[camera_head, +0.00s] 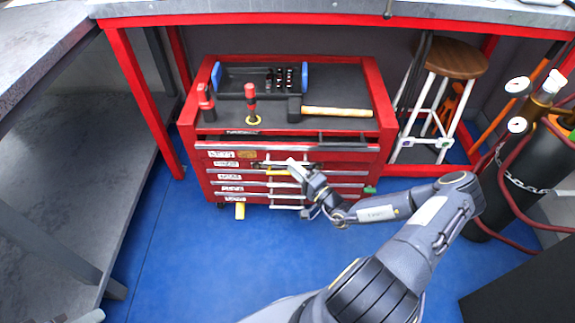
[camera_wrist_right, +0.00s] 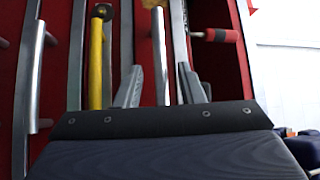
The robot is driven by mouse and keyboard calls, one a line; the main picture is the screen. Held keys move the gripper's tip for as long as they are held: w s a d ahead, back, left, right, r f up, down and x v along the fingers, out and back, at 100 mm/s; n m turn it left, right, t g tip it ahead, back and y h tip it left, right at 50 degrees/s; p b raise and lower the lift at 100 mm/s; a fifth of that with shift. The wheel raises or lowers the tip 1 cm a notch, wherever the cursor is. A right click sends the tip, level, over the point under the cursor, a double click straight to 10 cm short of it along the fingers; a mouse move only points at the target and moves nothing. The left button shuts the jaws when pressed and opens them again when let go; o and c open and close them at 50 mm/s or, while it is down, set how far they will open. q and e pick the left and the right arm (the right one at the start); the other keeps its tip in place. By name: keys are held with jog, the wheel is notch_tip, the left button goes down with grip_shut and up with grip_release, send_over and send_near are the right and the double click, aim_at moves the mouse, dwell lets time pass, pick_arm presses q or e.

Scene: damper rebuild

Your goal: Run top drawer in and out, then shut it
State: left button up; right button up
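The red tool cabinet (camera_head: 203,178) stands under the workbench with several drawers in its front. Its top drawer (camera_head: 345,157) has a wide silver edge and labels at the left. A narrow dark gap with grey items shows above that edge, so it looks slightly open. My right gripper (camera_head: 292,164) is in front of the upper drawers, partly hiding their handles. In the right wrist view, the two fingers of my right gripper (camera_wrist_right: 160,88) are apart, with a silver handle bar (camera_wrist_right: 160,50) between them; I cannot tell if they touch it. My left gripper is not in view.
On the cabinet top lie a hammer (camera_head: 335,111), red-handled tools (camera_head: 251,92) and a blue-ended holder (camera_head: 216,76). A stool (camera_head: 452,58) and a dark cylinder with hoses (camera_head: 510,175) stand to the right. The blue floor (camera_head: 190,265) in front is clear.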

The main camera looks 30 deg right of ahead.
jog(key=shift+x, duration=1.45)
grip_shut()
jog(key=shift+s, duration=0.1)
